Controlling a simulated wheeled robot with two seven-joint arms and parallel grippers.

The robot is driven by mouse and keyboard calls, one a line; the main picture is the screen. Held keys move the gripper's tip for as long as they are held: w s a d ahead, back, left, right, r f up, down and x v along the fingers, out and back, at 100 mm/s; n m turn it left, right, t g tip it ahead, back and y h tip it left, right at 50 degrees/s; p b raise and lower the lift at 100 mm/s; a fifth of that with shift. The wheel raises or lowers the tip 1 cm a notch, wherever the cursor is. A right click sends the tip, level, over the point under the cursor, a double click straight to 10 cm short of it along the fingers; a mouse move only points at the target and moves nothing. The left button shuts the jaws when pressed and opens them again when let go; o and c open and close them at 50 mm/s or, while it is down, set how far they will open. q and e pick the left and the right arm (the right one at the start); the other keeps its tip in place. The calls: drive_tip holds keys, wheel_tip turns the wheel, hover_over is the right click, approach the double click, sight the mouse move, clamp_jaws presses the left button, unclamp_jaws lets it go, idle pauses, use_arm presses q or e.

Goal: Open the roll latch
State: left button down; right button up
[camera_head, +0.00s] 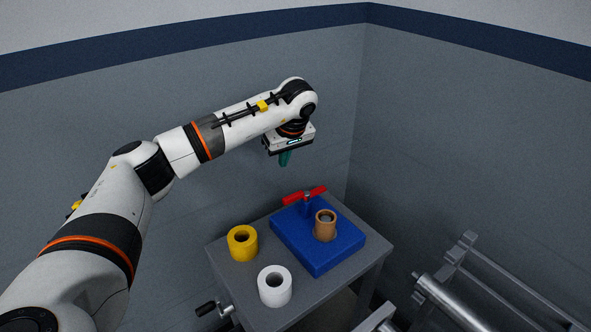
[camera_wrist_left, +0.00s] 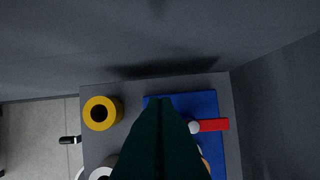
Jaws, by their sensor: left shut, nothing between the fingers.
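A red latch bar (camera_head: 305,194) sits on a short post at the back of a blue base (camera_head: 318,258), which lies on a small grey table. In the left wrist view the bar's red right part (camera_wrist_left: 213,125) and the blue base (camera_wrist_left: 228,150) show; the rest of the bar is behind my fingers. A brown roll (camera_head: 325,225) stands upright on the base in front of the bar. My left gripper (camera_head: 285,160) is shut and empty, pointing down above and slightly behind the bar, apart from it. It fills the middle of the left wrist view (camera_wrist_left: 160,100). My right gripper is not in view.
A yellow roll (camera_head: 242,243) and a white roll (camera_head: 274,286) stand on the grey table (camera_head: 226,270) left of the base. A dark-handled crank (camera_head: 207,308) sticks out at the table's left side. Walls rise close behind. Metal rails (camera_head: 455,300) are at the right.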

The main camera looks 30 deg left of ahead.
sight(288, 197)
use_arm(q)
wheel_tip(288, 197, down, 9)
drive_tip(key=p, duration=0.2)
drive_tip(key=shift+s+d+p, duration=0.4)
drive_tip(key=shift+s, duration=0.05)
drive_tip(key=shift+s+d+f, duration=0.1)
drive_tip(key=shift+s+d, duration=0.25)
drive_tip(key=shift+d, duration=0.3)
drive_tip(key=shift+f, duration=0.15)
